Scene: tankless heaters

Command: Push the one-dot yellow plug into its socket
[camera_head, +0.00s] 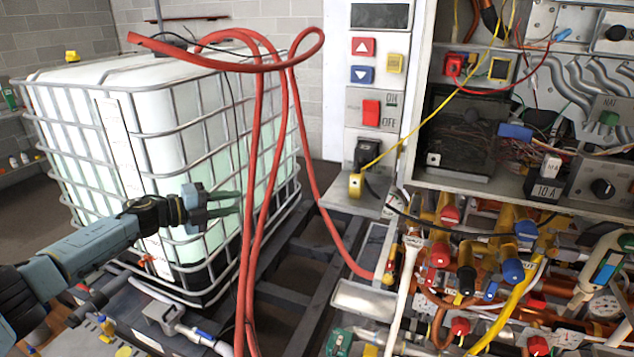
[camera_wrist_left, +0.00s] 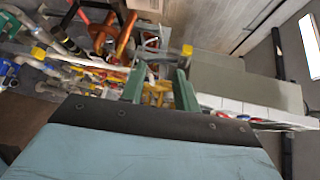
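A yellow plug (camera_head: 356,185) with one dark dot hangs on a thin yellow cable at the lower front of the white control panel, below a black fitting. A yellow-rimmed square fitting (camera_head: 499,68) is in the open cabinet; I cannot tell whether it is the plug's socket. My left gripper (camera_head: 226,203) is in front of the white tank, left of the plug and well apart from it. Its green fingers are spread with nothing between them, as the left wrist view (camera_wrist_left: 159,88) also shows. A small yellow block (camera_wrist_left: 187,50) lies beyond the fingertips there. My right gripper is not visible.
Thick red hoses (camera_head: 262,150) hang between my left gripper and the control panel (camera_head: 376,95). The caged white tank (camera_head: 180,120) stands behind the gripper. Pipes and valves (camera_head: 465,275) crowd the lower right. A red plug (camera_head: 454,64) sits in the cabinet.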

